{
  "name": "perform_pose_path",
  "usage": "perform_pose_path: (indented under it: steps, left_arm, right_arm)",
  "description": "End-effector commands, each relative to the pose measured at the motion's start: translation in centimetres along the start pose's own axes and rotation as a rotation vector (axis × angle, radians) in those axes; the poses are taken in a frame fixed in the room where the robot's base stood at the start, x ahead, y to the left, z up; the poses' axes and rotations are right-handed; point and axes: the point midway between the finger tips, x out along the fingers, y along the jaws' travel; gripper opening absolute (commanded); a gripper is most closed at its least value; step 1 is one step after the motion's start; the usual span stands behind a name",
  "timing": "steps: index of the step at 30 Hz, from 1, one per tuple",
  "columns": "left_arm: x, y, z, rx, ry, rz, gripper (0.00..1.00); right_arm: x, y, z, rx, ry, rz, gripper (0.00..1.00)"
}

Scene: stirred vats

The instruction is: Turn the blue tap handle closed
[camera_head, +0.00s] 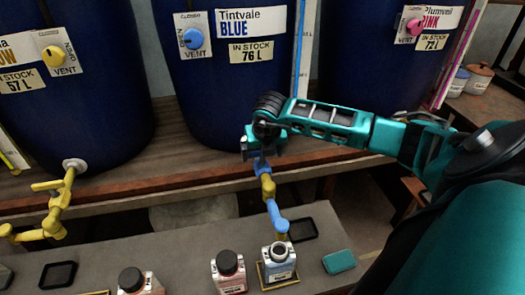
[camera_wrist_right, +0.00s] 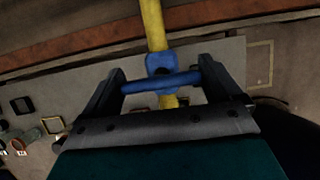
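The blue tap (camera_head: 268,188) comes off the foot of the middle vat, labelled Tintvale BLUE (camera_head: 195,100). It has a yellow pipe and a blue lower spout above a bottle (camera_head: 279,262). In the wrist view the blue tap handle (camera_wrist_right: 140,86) is a bar lying crosswise over the yellow pipe. My right gripper (camera_head: 258,153) is at the tap's upper end and partly hides the handle in the head view. In the wrist view its fingers (camera_wrist_right: 163,72) are spread, one beyond each end of the bar; I cannot tell whether they touch it. My left gripper is out of view.
A yellow tap (camera_head: 57,205) stands out at the left. On the lower bench are a red-labelled bottle (camera_head: 229,270), another bottle (camera_head: 132,281), dark trays (camera_head: 302,229) and a teal block (camera_head: 339,262). The blue vent knob (camera_head: 193,38) is higher on the middle vat.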

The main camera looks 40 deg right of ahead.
Motion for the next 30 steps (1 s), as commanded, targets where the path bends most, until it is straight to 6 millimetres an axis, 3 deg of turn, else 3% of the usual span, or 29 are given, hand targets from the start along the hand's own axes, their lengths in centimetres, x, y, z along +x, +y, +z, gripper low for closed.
perform_pose_path:
  steps: [9,13,24,30]
  left_arm:
    - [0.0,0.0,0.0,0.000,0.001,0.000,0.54]
    - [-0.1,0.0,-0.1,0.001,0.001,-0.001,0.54]
    - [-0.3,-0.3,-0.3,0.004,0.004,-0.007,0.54]
    - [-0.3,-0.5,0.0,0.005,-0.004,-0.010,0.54]
  right_arm:
    - [-0.1,0.0,0.0,-0.002,-0.001,0.001,1.00]
    - [-1.1,0.0,0.1,-0.002,-0.002,0.003,1.00]
    - [-8.8,0.0,0.1,-0.003,-0.005,0.002,1.00]
    - [-11.8,0.0,0.1,-0.001,-0.003,0.001,1.00]
